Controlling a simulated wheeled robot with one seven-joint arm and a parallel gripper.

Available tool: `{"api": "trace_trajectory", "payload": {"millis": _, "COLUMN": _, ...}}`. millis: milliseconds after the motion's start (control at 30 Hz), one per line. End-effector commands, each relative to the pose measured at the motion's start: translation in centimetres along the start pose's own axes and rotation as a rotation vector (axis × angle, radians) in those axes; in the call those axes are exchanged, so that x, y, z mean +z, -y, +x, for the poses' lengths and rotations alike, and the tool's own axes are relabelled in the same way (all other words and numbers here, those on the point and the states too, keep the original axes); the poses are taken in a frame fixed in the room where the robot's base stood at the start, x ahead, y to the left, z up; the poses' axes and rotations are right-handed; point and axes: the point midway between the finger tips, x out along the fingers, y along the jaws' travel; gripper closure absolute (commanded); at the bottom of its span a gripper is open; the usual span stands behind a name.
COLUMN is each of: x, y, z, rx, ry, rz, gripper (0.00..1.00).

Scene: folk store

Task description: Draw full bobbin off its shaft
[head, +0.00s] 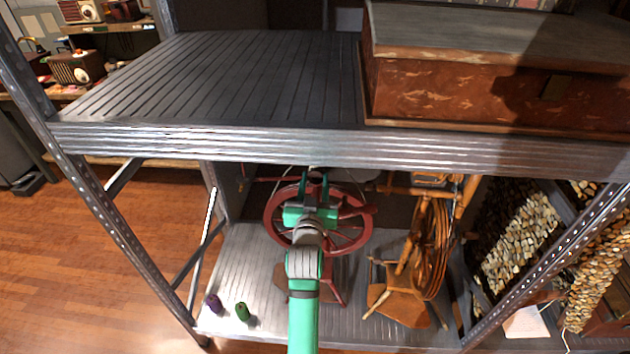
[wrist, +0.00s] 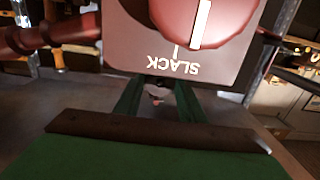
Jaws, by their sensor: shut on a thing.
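A dark red spinning wheel (head: 277,222) stands on the lower metal shelf. My gripper (head: 315,180) is at its upper part, under the upper shelf's front edge. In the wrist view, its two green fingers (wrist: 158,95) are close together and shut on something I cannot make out. Their tips meet the lower edge of a reddish panel (wrist: 130,45) marked SLACK, seen upside down. A round red knob (wrist: 225,20) with a white line is on this panel. I cannot pick out the full bobbin or its shaft. Two small spools, purple (head: 213,304) and green (head: 242,311), sit at the lower shelf's front left.
The upper shelf (head: 220,80) overhangs my gripper closely. A wooden chest (head: 480,95) stands on it at the right. A second, orange-brown spinning wheel (head: 430,250) stands to the right on the lower shelf. The lower shelf's left part (head: 250,270) is mostly free.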

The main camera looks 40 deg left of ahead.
Motion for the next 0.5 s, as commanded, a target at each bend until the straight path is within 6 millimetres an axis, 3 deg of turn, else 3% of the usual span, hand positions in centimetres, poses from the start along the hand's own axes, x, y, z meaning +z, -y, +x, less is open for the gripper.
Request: {"api": "trace_trajectory", "payload": {"millis": 500, "x": 0.1, "y": 0.0, "z": -2.7, "rx": 0.0, "ry": 0.0, "rz": 0.0, "gripper": 0.74}}
